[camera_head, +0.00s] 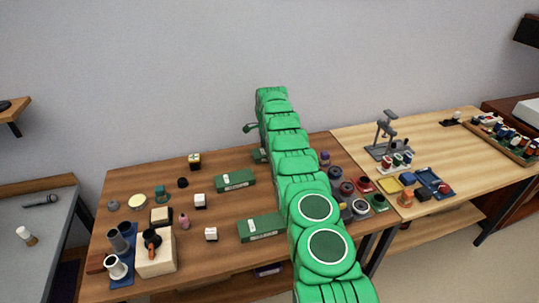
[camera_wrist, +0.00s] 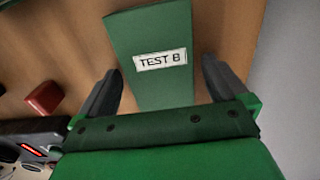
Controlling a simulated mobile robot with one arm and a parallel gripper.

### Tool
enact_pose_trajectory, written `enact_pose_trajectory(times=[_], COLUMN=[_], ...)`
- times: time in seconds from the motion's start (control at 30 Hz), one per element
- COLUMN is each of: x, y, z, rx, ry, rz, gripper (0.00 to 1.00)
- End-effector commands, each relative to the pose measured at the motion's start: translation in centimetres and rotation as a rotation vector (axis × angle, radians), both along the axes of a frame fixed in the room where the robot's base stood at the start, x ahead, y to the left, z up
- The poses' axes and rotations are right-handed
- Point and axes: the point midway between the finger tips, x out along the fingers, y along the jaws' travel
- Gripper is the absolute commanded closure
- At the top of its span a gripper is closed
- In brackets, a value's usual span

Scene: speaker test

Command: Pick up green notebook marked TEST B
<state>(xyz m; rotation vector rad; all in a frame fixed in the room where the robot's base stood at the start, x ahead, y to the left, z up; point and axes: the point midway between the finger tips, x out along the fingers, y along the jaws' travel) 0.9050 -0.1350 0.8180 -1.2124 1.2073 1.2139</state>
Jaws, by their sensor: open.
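The green notebook marked TEST B (camera_wrist: 155,88) fills the middle of the wrist view, with a white label that reads TEST B. My gripper (camera_wrist: 160,66) is open and empty. Its dark fingers lie to the left and right of the notebook in the picture, with the label between them. The gap in depth between fingers and notebook is hard to judge.
The brown table (camera_head: 125,200) holds small jars, cups and blocks at left, and coloured round items right of my arm. A lighter table (camera_head: 460,160) with a grey stand (camera_head: 386,135) adjoins at right. A red block (camera_wrist: 43,98) lies left in the wrist view.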

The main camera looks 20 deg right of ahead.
Motion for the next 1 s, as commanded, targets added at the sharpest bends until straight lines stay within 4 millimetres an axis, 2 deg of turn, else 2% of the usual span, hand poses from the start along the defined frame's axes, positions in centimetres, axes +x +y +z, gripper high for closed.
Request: enact_pose_trajectory(times=[0.27,0.67,1.0], x=[0.00,0.01,0.05], y=[0.02,0.03,0.05], z=[-0.55,-0.54,-0.15], rx=[0.000,0.000,0.000], ry=[0.000,-0.001,-0.002], rz=[0.000,0.001,0.001], gripper=[0.00,0.57,0.57])
